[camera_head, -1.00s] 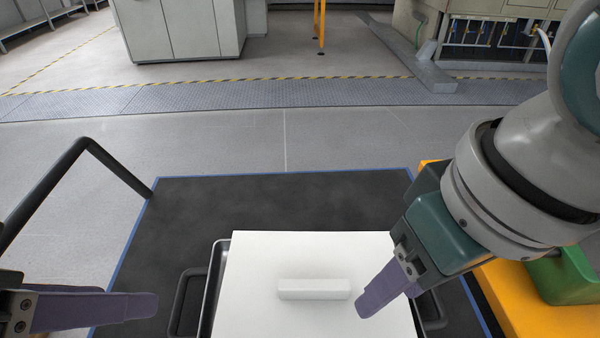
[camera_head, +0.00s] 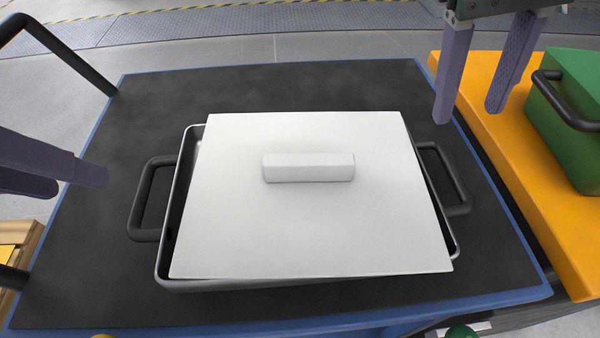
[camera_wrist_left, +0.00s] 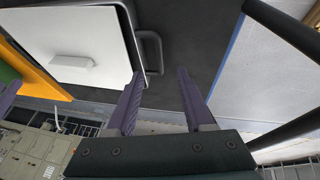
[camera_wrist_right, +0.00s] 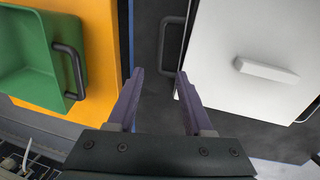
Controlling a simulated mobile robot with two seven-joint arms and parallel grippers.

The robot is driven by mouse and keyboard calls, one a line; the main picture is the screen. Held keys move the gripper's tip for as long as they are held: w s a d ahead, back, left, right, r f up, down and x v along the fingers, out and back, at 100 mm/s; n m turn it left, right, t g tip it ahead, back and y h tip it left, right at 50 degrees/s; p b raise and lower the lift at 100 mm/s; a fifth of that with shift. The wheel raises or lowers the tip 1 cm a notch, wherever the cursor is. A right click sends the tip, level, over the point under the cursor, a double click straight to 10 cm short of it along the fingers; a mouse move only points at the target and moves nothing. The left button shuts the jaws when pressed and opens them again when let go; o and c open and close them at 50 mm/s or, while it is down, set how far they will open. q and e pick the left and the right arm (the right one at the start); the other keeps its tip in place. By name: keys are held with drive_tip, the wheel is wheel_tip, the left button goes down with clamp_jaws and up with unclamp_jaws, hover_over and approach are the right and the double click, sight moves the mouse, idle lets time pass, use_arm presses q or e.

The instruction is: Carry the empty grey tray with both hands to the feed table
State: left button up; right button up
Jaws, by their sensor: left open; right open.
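The grey tray (camera_head: 160,268) lies on a dark mat-topped cart, with a black loop handle at its left (camera_head: 142,205) and another at its right (camera_head: 460,185). A white lid (camera_head: 310,235) with a block grip (camera_head: 308,168) rests on it slightly askew, so the tray's inside is mostly hidden. My left gripper (camera_head: 95,178) is open and empty, left of the left handle and apart from it; in the left wrist view that handle (camera_wrist_left: 158,50) shows beyond the fingers. My right gripper (camera_head: 465,112) is open and empty above the cart's right edge, beyond the right handle, which shows in the right wrist view (camera_wrist_right: 163,45).
The cart top (camera_head: 150,95) has a blue rim and bare room around the tray. A black push bar (camera_head: 65,50) rises at its left. An orange surface (camera_head: 520,170) with a green bin (camera_head: 570,125) stands close at the right.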

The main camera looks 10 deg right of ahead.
sight(136, 198)
use_arm(q)
drive_tip(key=x, duration=0.9)
drive_tip(key=shift+d+f, duration=0.1)
drive_tip(key=shift+f, duration=0.05)
use_arm(e)
drive_tip(key=f, duration=0.3)
drive_tip(key=d+f, duration=0.1)
drive_tip(key=f, duration=0.5)
drive_tip(key=shift+s+d+f, duration=0.1)
drive_tip(key=shift+d, duration=0.3)
use_arm(q)
clamp_jaws()
use_arm(e)
clamp_jaws()
